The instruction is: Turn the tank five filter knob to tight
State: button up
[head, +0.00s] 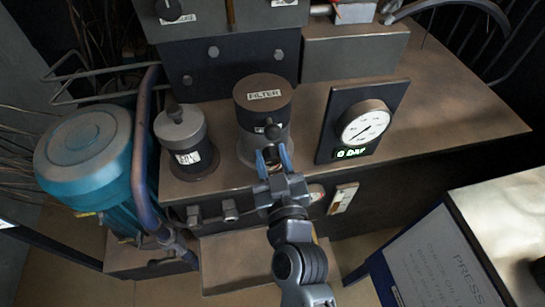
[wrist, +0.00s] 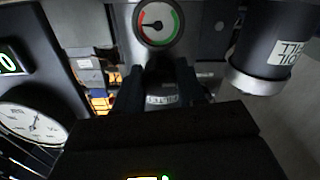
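The filter (head: 262,107) is a dark round canister with a FILTER label on top, standing on the tank top in the head view. A small black knob (head: 273,131) sticks out at its front, beside a small label. In the wrist view my gripper (wrist: 158,90) shows as two dark fingers apart, with a small pale label visible beyond the gap. No tank number is readable.
An oil fill canister (head: 183,140) stands left of the filter, and shows upside down in the wrist view (wrist: 270,45). A red-green gauge (wrist: 158,23) shows in the wrist view. A blue-green motor (head: 85,150) is far left.

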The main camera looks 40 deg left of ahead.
jog(key=c, duration=0.6)
jog(key=m, duration=0.3)
jog(key=shift+d+m, duration=0.1)
jog(key=shift+m, duration=2)
jog(key=o, duration=1)
jog(key=shift+o, duration=0.2)
